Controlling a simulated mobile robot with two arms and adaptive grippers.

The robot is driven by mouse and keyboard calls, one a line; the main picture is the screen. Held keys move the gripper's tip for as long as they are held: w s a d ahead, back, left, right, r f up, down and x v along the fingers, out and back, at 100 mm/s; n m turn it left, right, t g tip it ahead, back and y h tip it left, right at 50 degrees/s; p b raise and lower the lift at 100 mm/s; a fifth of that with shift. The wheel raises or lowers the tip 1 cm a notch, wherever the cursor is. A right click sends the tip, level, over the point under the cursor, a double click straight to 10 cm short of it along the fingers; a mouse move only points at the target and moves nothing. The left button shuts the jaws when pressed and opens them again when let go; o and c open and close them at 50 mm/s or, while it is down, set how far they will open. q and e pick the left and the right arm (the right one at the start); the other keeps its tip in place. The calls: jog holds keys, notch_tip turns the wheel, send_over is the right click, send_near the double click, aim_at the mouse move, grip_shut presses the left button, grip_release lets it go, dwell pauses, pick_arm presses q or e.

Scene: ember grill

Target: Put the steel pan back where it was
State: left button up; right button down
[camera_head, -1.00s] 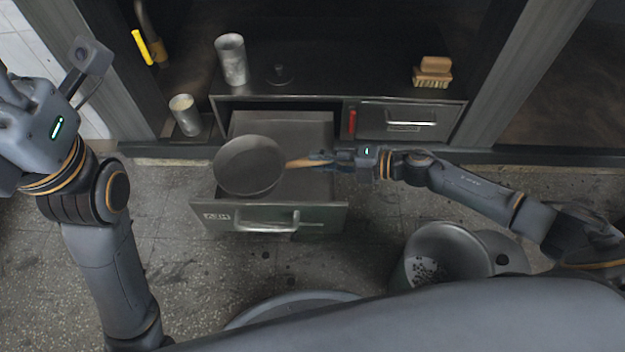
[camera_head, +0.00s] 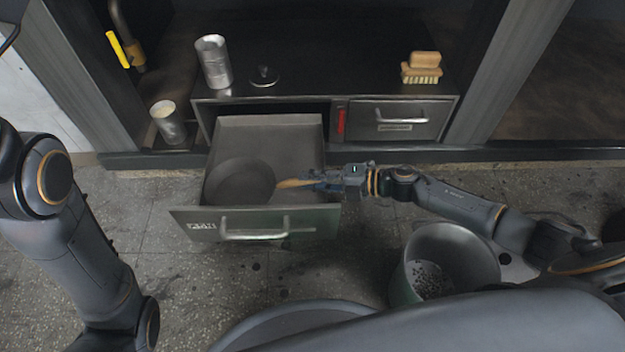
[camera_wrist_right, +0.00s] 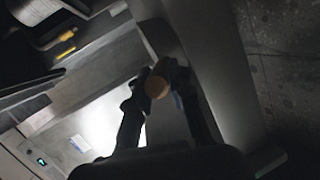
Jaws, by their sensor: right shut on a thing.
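The steel pan (camera_head: 238,182) is dark grey and round with a wooden handle (camera_head: 291,183). It is down inside the pulled-out drawer (camera_head: 262,133), in its front left part. I cannot tell if its base touches the drawer floor. My right gripper (camera_head: 312,182) is shut on the handle near the drawer's right wall. In the right wrist view the round wooden handle end (camera_wrist_right: 157,87) shows between the fingers; the pan itself is hidden there. My left gripper is out of view; only part of my left arm shows.
A metal bin (camera_head: 452,262) with dark bits in it stands on the floor at the right. Metal canisters (camera_head: 214,62), a lid (camera_head: 264,77) and a wooden brush (camera_head: 422,68) are around the counter. A second drawer (camera_head: 392,118) is closed.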

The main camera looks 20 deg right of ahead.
jog(key=c, duration=1.5)
grip_release()
